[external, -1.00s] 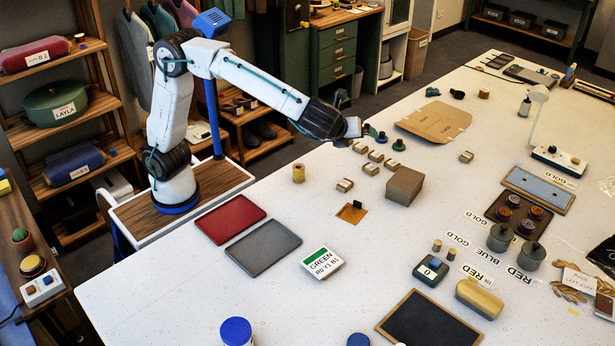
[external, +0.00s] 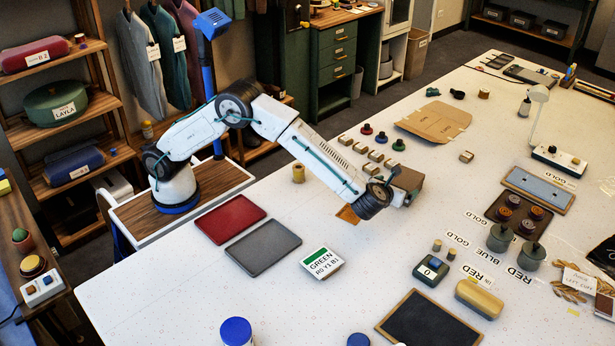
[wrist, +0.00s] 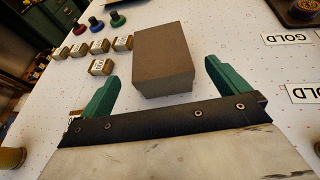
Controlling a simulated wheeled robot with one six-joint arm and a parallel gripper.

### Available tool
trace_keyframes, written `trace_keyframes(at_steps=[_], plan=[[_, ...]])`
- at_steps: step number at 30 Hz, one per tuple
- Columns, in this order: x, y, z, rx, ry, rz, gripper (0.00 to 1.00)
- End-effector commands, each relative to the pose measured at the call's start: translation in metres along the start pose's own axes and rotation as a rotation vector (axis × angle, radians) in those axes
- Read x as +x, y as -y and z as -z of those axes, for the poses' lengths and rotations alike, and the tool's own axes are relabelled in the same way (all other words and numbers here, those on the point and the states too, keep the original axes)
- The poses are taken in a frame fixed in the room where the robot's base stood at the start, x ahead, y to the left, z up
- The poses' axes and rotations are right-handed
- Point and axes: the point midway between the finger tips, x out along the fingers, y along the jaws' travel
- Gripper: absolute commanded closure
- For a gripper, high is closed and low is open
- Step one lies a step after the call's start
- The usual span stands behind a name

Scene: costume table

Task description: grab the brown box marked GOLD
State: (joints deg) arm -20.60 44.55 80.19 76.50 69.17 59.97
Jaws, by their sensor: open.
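A plain brown box (wrist: 163,50) stands on the white table in the wrist view, straight ahead of my gripper (wrist: 161,70). No GOLD mark is readable on the faces I see. The two green fingers are apart, one toward each side of the box's near end, with nothing gripped. In the external view the brown box (external: 409,180) is partly hidden behind the end of my arm, and the fingers cannot be made out clearly there. Several small tan boxes (wrist: 101,67) with pale labels sit left of it; their lettering is too small to read.
Red, blue and green pegs (external: 398,145) stand behind the small boxes. GOLD cards (wrist: 288,38) lie on the table to the right. A flat cardboard piece (external: 435,120) lies farther back. Red (external: 230,218) and grey (external: 263,247) trays lie nearer the front left.

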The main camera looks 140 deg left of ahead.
Motion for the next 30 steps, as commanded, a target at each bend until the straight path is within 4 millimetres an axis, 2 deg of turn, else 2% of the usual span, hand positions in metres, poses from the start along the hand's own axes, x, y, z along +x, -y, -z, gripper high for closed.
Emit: trace_keyframes(at_steps=[1, 4, 14, 22, 30], plan=[[0.004, 0.0, 0.011, 0.003, 0.0, -0.001, 0.0], [0.011, 0.0, 0.019, -0.001, -0.001, 0.0, 0.0], [0.042, 0.0, 0.021, -0.002, 0.0, 0.0, 0.0], [0.081, 0.0, 0.022, -0.002, -0.001, -0.001, 0.0], [0.086, 0.0, 0.022, -0.002, -0.001, 0.0, 0.0]])
